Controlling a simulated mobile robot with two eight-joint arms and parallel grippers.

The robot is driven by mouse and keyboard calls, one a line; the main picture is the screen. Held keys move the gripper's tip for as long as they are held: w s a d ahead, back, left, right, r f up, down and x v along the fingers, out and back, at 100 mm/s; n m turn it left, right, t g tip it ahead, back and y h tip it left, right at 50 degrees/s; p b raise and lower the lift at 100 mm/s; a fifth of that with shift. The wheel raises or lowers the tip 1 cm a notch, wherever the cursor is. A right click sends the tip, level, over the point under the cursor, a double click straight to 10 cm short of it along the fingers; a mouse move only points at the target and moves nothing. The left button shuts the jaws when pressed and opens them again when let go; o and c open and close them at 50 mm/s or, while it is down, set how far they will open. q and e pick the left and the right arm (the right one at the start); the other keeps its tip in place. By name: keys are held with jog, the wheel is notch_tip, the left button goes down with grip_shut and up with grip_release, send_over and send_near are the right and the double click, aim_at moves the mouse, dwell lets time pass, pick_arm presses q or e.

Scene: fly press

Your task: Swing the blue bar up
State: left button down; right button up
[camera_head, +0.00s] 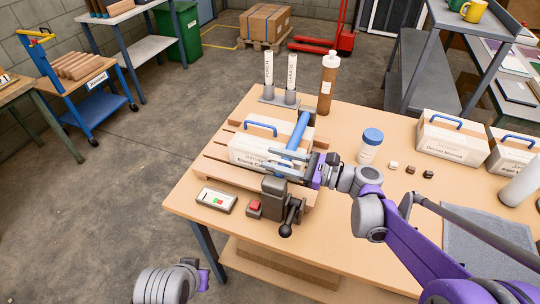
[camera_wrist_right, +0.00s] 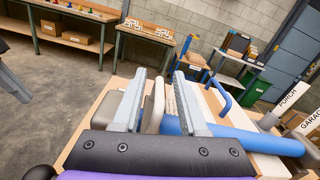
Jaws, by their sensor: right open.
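The blue bar (camera_head: 298,131) slopes over the right part of a white case with a blue handle (camera_head: 258,150) on the worktable. In the right wrist view the bar (camera_wrist_right: 250,138) runs from between the finger bases out to the right, passing behind the right-hand finger. My right gripper (camera_head: 268,160) is open at the bar's near end, with its fingers pointing left over the case. Its two fingers stand apart in the wrist view (camera_wrist_right: 160,75). Whether they touch the bar I cannot tell.
A dark clamp-like device (camera_head: 273,200) with a ball knob and a small box with a display (camera_head: 216,200) stand in front. A blue-capped jar (camera_head: 370,146), a brown bottle (camera_head: 328,85) and two labelled white posts stand nearby. More cases (camera_head: 452,138) stand at the right.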

jog(key=shift+x, duration=0.9)
grip_shut()
dwell(0.8)
